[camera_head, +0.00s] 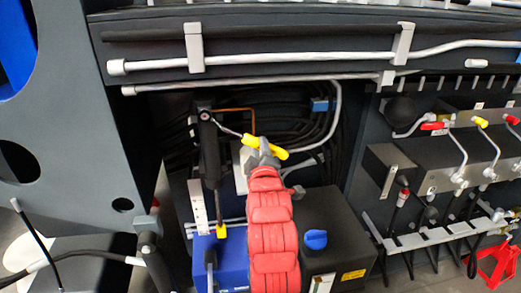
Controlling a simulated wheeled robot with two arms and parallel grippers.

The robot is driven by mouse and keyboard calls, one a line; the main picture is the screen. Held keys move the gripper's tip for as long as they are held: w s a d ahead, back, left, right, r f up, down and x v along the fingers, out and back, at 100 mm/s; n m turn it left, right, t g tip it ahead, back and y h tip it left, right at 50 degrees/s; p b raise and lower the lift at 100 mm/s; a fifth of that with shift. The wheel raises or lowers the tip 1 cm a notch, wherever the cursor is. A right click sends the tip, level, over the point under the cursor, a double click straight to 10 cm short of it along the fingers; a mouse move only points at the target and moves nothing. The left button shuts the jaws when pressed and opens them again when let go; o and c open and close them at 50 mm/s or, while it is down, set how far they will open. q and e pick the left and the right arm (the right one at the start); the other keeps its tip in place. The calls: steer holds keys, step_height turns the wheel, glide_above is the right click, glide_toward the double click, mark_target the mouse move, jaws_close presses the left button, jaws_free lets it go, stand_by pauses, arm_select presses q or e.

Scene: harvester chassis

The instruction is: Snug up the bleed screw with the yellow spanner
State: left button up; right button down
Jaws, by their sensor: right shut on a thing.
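The yellow spanner (276,152) has a yellow handle and a thin metal shaft that runs up and left from it. My right gripper (262,150), on a red padded arm rising from the bottom, is shut on the yellow handle. The shaft's far end reaches the small round fitting (205,115) at the top of a black upright cylinder, which looks like the bleed screw. The end appears to be at the screw, but it is too small to tell whether it is seated. My left gripper is not in view.
Black hoses (290,125) and an orange pipe fill the recess behind. Silver rails (260,84) cross above it. A blue box (234,265) and a dark box with a blue cap (316,239) stand below. A valve block with coloured levers (440,165) is at right.

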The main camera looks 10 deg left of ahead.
steer(key=shift+s+a+f+m+b, duration=0.15)
steer(key=shift+a+f+m+b, duration=0.6)
steer(key=shift+f+b, duration=0.3)
steer(key=shift+d+r, duration=0.1)
steer(key=a+f+m+b, duration=0.1)
steer(key=m+b, duration=0.1)
steer(key=b, duration=0.1)
steer(key=shift+s+a+f, duration=0.25)
steer(key=shift+a+f, duration=0.15)
